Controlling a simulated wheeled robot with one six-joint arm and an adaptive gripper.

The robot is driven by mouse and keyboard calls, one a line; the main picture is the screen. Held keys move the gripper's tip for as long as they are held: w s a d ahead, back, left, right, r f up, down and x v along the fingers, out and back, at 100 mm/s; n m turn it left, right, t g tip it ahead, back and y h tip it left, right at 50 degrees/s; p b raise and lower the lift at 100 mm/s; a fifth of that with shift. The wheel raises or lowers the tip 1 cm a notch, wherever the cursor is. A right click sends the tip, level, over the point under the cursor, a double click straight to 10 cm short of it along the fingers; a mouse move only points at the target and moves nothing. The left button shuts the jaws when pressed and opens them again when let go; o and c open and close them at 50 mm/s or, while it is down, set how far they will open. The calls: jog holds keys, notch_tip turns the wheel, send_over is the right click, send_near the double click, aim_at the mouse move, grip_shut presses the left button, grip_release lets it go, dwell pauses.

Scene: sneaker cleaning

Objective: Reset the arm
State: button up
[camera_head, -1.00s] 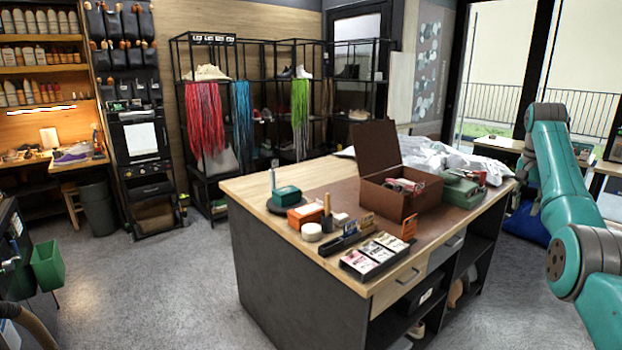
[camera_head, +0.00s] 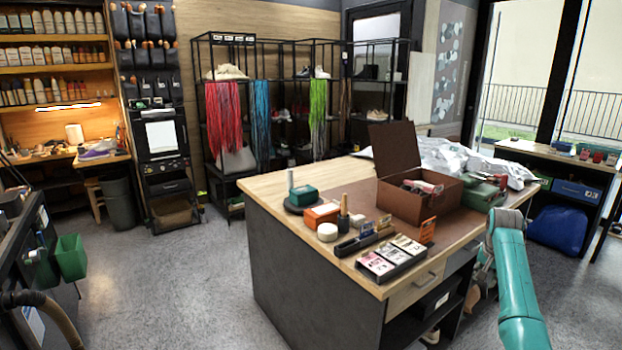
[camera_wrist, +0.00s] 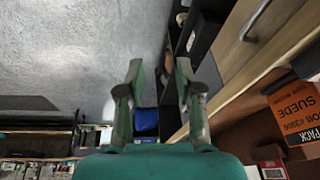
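My teal arm (camera_head: 515,285) is at the right of the head view, bent beside the right end of the wooden-topped counter (camera_head: 262,184). My gripper (camera_wrist: 158,78) shows in the wrist view with its two fingers apart and nothing between them. Grey floor and the dark counter side lie beyond the fingers. In the head view the gripper itself cannot be made out.
The counter carries an open brown box (camera_head: 400,206), a card tray (camera_head: 388,272) and an orange box (camera_head: 322,215). An orange suede sign (camera_wrist: 297,110) is close on the right in the wrist view. A blue bag (camera_head: 560,230) lies under the far right table. Floor at left is open.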

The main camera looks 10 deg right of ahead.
jog(key=s+a+f+n+t, duration=0.1)
jog(key=s+a+f, duration=0.1)
jog(key=a+f, duration=0.8)
jog(key=s+a+f+n+t, duration=0.2)
jog(key=a+f, duration=0.3)
jog(key=f, duration=0.8)
jog(key=s+a+f+n+t, duration=0.1)
jog(key=s+a+f+t, duration=0.1)
jog(key=s+a+f, duration=0.55)
jog(key=s+a+f+n+t, duration=0.15)
jog(key=s+a+f, duration=0.25)
jog(key=s+a, duration=0.55)
jog(key=s+a+r+n+t, duration=0.1)
jog(key=s+a+r, duration=0.2)
jog(key=s+a, duration=0.5)
jog(key=s+a+r+n+t, duration=0.2)
jog(key=s+a+r, duration=0.15)
jog(key=s, duration=0.85)
jog(key=s+a+r+n+t+y, duration=0.1)
jog(key=s+a+r, duration=0.1)
jog(key=s+r, duration=0.6)
jog(key=s+a+r+n+t+y, duration=0.1)
jog(key=s+a+r+n+t, duration=0.1)
jog(key=s+r, duration=0.6)
notch_tip(320, 180, up, 6)
jog(key=shift+s+a+r, duration=0.1)
jog(key=shift+s+a, duration=0.15)
jog(key=shift+a, duration=0.4)
